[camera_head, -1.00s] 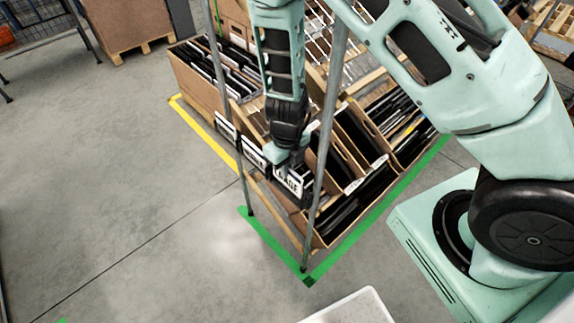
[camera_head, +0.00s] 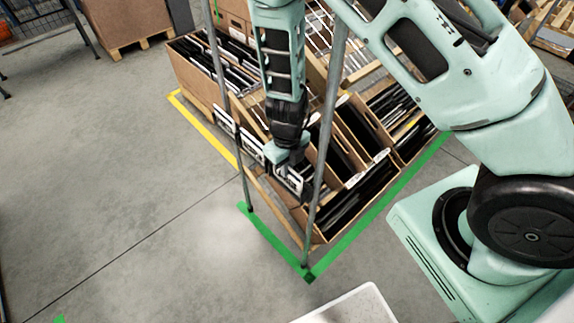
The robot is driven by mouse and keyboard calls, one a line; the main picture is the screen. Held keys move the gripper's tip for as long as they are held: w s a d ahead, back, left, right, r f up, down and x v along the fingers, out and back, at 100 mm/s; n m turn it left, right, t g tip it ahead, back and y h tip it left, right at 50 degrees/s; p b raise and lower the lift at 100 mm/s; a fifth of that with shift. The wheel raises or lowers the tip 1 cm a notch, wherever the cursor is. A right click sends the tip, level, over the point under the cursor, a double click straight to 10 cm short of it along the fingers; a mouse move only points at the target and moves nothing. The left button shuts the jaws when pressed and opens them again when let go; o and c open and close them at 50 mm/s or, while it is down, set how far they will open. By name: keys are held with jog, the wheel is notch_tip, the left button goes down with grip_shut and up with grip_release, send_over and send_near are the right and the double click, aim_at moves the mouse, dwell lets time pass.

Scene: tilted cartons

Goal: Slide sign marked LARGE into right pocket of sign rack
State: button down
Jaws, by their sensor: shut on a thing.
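The sign (camera_head: 291,178) is a small dark plate with white lettering, partly hidden by my fingers; its word is hard to read now. My gripper (camera_head: 287,166) is shut on it and points down between the two grey posts of the sign rack (camera_head: 324,130). The sign is at the right end of the rack's row, close to the right post. Two other signs with white faces, a left one (camera_head: 225,122) and a middle one (camera_head: 252,149), sit in the row to its left. I cannot tell whether the held sign is inside the right pocket.
Tilted cartons (camera_head: 347,205) full of dark flat items stand right behind the rack. Green tape (camera_head: 268,236) and yellow tape (camera_head: 203,130) mark the floor. A white tray edge (camera_head: 350,308) is at the bottom. Open floor lies to the left.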

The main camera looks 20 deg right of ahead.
jog(key=shift+f, duration=0.4)
dwell(0.5)
dwell(0.3)
jog(key=c, duration=1.5)
grip_release()
jog(key=shift+o, duration=0.2)
notch_tip(320, 180, up, 18)
jog(key=p, duration=0.4)
jog(key=shift+f, duration=0.25)
